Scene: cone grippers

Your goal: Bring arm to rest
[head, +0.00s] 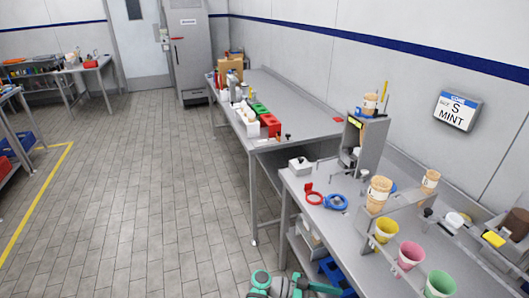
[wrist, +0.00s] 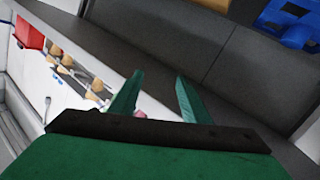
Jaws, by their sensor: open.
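My gripper (wrist: 158,97) shows in the wrist view with two green fingers apart and nothing seen between them. It points toward a dark grey surface and a pale panel beside it. Part of my green and grey arm (head: 282,286) shows at the bottom edge of the head view, low in front of the near workbench (head: 310,176). Its end is partly cut off by the frame there. I cannot tell its exact gap to the bench.
On the near bench, yellow, pink and green cups (head: 410,255) sit in a rack beside stacked cones (head: 379,192). A red ring (head: 313,197) and a blue ring (head: 335,202) lie near the bench's left side. A blue bin (head: 336,271) sits below. The tiled floor (head: 150,200) at left is clear.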

